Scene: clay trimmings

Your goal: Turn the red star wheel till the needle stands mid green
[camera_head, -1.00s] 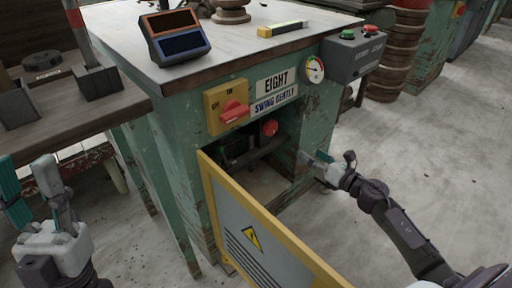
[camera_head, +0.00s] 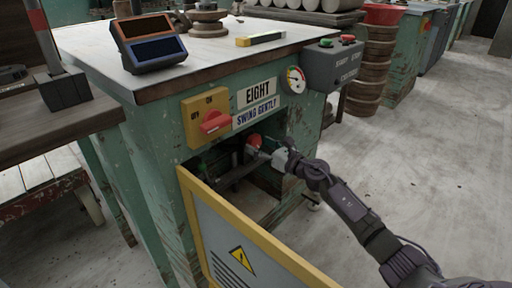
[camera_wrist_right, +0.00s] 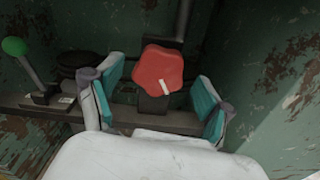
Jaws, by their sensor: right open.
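The red star wheel (camera_head: 255,141) sits inside the open compartment of the green cabinet. In the right wrist view the wheel (camera_wrist_right: 161,73) shows lobed edges and a pale mark low on its face. My right gripper (camera_head: 265,150) reaches into the compartment. In the right wrist view its teal-padded fingers (camera_wrist_right: 158,103) stand apart, one on each side of the wheel, with no contact visible. The round gauge (camera_head: 296,79) is on the cabinet front, above right of the wheel; its needle is too small to read surely. My left gripper is out of view.
The yellow-framed door (camera_head: 245,240) hangs open in front of the compartment. A green-knobbed lever (camera_wrist_right: 15,47) stands left of the wheel. A red switch (camera_head: 214,121) on a yellow plate and a grey button box (camera_head: 333,64) are above. Floor to the right is clear.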

